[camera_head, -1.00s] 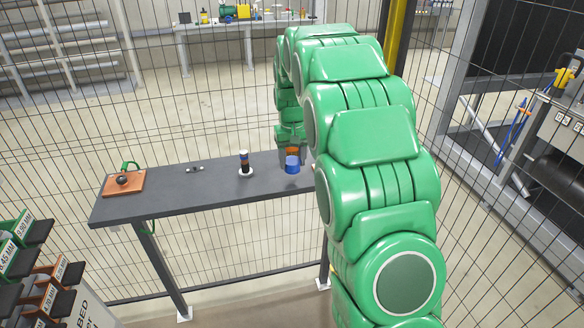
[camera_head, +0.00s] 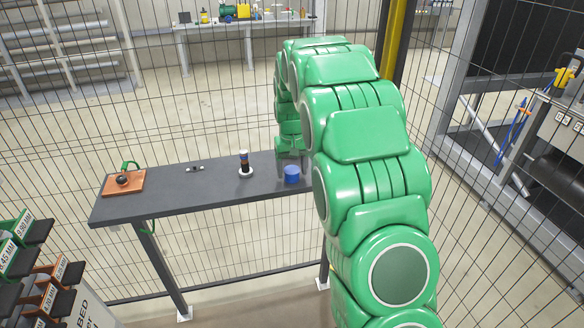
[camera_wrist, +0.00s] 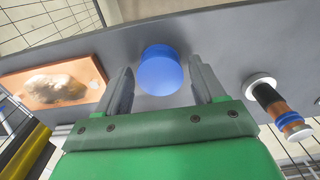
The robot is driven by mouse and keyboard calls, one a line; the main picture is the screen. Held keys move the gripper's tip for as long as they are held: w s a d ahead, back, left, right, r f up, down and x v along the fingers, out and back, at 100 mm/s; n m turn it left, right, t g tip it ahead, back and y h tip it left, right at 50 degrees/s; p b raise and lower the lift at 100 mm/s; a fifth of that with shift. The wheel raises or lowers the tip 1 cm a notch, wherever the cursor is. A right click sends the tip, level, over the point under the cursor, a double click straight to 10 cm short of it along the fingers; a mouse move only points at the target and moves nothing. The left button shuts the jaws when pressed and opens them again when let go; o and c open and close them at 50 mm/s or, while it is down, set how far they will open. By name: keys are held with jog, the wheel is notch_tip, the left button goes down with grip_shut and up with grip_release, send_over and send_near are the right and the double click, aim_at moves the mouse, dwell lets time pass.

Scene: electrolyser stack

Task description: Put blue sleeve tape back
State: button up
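The blue sleeve tape, a plain blue cylinder (camera_head: 292,174), stands on the dark table near its right part in the head view. It also shows in the wrist view (camera_wrist: 160,72), upright between my fingertips. My gripper (camera_wrist: 160,75) is open, with a finger on each side of the tape and a small gap at both sides. In the head view my gripper (camera_head: 291,158) is just behind and above the tape, partly hidden by my arm. A post with stacked black, orange, blue and white bands (camera_head: 244,163) stands on a white base left of the tape; it also shows in the wrist view (camera_wrist: 278,108).
An orange board with a dark round object (camera_head: 123,182) lies at the table's left end. Another orange tray with a beige lump (camera_wrist: 55,84) shows in the wrist view. A small metallic item (camera_head: 195,169) lies mid-table. Wire fencing (camera_head: 200,110) runs behind the table.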

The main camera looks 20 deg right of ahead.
aim_at(292, 170)
jog(key=shift+o, duration=0.3)
jog(key=shift+r, duration=0.3)
notch_tip(292, 170, up, 12)
jog(key=shift+f, duration=0.15)
jog(key=s+a+r, duration=0.1)
jog(key=s+r, duration=0.1)
jog(key=s, duration=0.9)
jog(key=s+a+r, duration=0.1)
jog(key=s+a, duration=0.1)
jog(key=s, duration=0.9)
jog(key=s+f+g, duration=0.1)
jog(key=s+f, duration=0.1)
jog(key=s, duration=1.1)
jog(key=s+a+f, duration=0.1)
jog(key=s+f, duration=0.2)
jog(key=s, duration=1)
jog(key=shift+g, duration=0.4)
jog(key=shift+o, duration=0.2)
jog(key=shift+a, duration=0.15)
